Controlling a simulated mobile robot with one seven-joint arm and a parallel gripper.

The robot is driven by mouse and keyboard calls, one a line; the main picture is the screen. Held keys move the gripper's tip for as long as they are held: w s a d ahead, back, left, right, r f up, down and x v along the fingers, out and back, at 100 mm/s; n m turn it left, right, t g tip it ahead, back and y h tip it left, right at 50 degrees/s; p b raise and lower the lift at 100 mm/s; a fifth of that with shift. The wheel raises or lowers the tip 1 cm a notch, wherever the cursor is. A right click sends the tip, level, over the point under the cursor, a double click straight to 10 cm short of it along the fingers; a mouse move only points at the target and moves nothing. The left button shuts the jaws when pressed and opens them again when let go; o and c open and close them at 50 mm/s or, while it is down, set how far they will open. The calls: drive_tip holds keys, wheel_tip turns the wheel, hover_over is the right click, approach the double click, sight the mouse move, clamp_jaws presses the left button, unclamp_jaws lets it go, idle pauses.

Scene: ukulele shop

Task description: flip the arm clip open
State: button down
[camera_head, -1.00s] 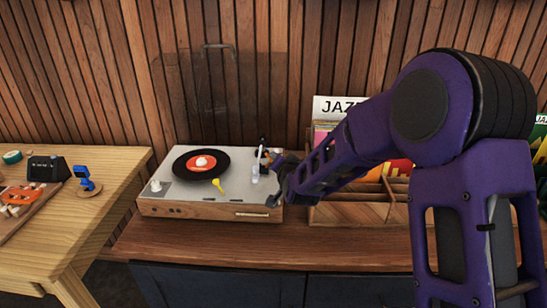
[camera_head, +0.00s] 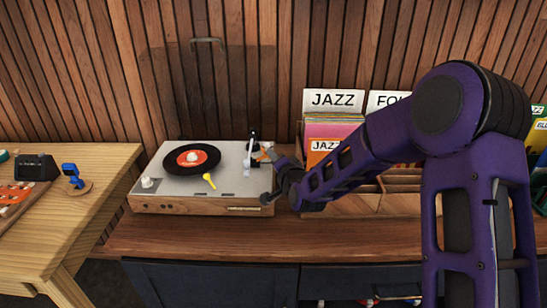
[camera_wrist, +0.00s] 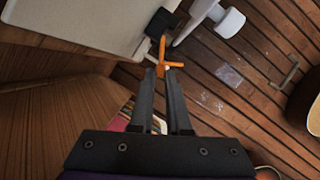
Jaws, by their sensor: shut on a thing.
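The turntable (camera_head: 222,187) has a wooden base and a pale top carrying a black record (camera_head: 178,167). Its tonearm (camera_head: 250,160) stands at the right side of the deck; in the wrist view its white part (camera_wrist: 197,17) is next to a black block (camera_wrist: 161,22). The small orange arm clip (camera_wrist: 163,62) is beside that block, right at my fingertips. My gripper (camera_wrist: 161,73) is shut on the clip, its two dark fingers nearly together. In the head view my gripper (camera_head: 272,156) is at the turntable's right edge, small and partly blended with my wrist.
A wooden record crate (camera_head: 352,204) is close on the right, behind my arm. A light wooden table (camera_head: 85,187) is at the left. The cabinet top's front strip is clear.

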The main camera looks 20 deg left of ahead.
drive_tip(key=c, duration=0.9)
unclamp_jaws()
drive_tip(key=shift+s, duration=0.1)
drive_tip(key=p+v, duration=0.1)
drive_tip(key=v, duration=1.6)
drive_tip(key=shift+s+d, duration=0.1)
drive_tip(key=shift+d, duration=0.05)
